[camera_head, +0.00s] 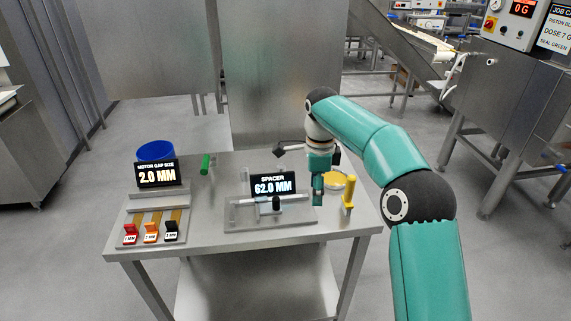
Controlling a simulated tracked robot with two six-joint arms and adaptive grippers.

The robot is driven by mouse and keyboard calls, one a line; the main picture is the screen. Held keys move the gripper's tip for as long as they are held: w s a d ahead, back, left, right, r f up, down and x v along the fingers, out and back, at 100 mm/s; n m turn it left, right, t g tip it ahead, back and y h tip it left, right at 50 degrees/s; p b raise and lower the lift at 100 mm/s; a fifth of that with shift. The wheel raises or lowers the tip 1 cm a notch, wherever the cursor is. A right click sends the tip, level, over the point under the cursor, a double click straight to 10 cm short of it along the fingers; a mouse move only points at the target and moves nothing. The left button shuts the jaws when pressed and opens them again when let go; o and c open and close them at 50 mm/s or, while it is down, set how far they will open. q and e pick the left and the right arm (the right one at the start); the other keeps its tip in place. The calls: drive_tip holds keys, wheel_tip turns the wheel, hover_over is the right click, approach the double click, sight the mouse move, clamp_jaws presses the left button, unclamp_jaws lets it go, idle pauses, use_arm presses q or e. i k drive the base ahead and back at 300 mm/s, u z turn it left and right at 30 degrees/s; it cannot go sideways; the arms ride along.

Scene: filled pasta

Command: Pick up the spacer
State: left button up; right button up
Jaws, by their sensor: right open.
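A black display reading "SPACER 62.0 MM" (273,184) stands on a metal plate (240,222) in the middle of the steel table. In front of it lies a clear or silvery bar-like piece with a dark knob (276,203); I cannot tell for certain which part is the spacer. My right gripper (319,182) is open. It points down at the right of the display, above or beside the plate's right edge. My left gripper is not in view.
A yellow upright handle (349,193) and a round dish (336,180) stand close on the gripper's right. A green cylinder (205,164) lies behind left. A "2.0 MM" display (157,174), blue tub (155,151) and red, orange and black tagged pieces (151,233) occupy the table's left.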

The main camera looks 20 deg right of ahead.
sight(281, 168)
drive_tip(key=i, duration=0.95)
drive_tip(key=z, duration=0.05)
